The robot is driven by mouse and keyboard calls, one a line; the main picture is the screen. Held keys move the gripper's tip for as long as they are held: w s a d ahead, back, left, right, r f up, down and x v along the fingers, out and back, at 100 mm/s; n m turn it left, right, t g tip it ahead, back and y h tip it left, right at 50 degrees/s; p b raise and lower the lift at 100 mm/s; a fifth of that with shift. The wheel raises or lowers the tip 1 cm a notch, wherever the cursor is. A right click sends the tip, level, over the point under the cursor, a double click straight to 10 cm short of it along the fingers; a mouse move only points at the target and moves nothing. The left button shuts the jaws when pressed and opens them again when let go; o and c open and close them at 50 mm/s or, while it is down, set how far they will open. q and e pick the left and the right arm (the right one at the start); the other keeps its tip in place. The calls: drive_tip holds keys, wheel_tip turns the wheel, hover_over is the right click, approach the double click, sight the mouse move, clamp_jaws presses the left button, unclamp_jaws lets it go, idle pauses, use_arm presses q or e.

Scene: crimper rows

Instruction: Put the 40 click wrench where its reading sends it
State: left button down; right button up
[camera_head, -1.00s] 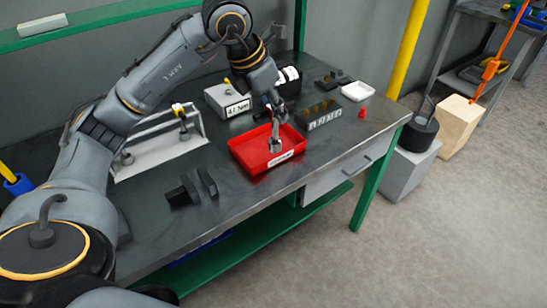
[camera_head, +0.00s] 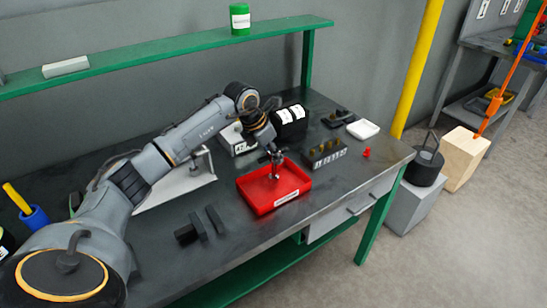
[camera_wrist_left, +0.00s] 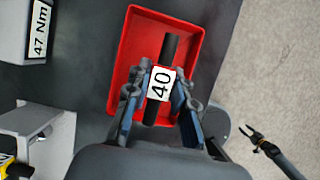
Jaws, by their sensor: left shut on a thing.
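My left gripper (camera_head: 274,158) is over the back part of the red tray (camera_head: 262,208). In the left wrist view its fingers (camera_wrist_left: 160,100) are shut around the click wrench (camera_wrist_left: 168,48), a dark bar with a white "40" label. The wrench lies along the tray's length; I cannot tell whether it touches the floor of the red tray (camera_wrist_left: 122,75). A grey box with a "47 Nm" sign (camera_wrist_left: 38,32) stands beside the tray. My right gripper (camera_wrist_left: 255,138) shows small in the left wrist view, apparently open and empty over the floor.
Black boxes (camera_head: 291,121) stand behind.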

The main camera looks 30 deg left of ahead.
use_arm(q)
wheel_tip(320, 180, down, 2)
drive_tip(key=shift+p, duration=0.4)
drive_tip(key=shift+f, duration=0.1)
use_arm(e)
drive_tip(key=shift+r, duration=0.65)
use_arm(q)
drive_tip(key=shift+f+b, duration=0.2)
drive_tip(key=shift+b, duration=0.15)
drive_tip(key=c, duration=1.1)
unclamp_jaws()
drive_tip(key=shift+c, duration=0.2)
use_arm(e)
drive_tip(key=shift+d+f, duration=0.15)
use_arm(q)
drive_tip(key=shift+r, duration=0.1)
drive_tip(key=shift+r+p, duration=0.2)
drive_tip(key=shift+p, duration=0.1)
drive_tip(key=shift+s+r, duration=0.15)
drive_tip(key=shift+r, duration=0.15)
drive_tip(key=b+v, duration=0.2)
drive_tip(key=v, duration=0.9)
drive_tip(key=shift+s+r, duration=0.1)
drive_tip(key=shift+s, duration=0.1)
use_arm(e)
wheel_tip(320, 180, down, 2)
drive_tip(key=shift+f, duration=0.1)
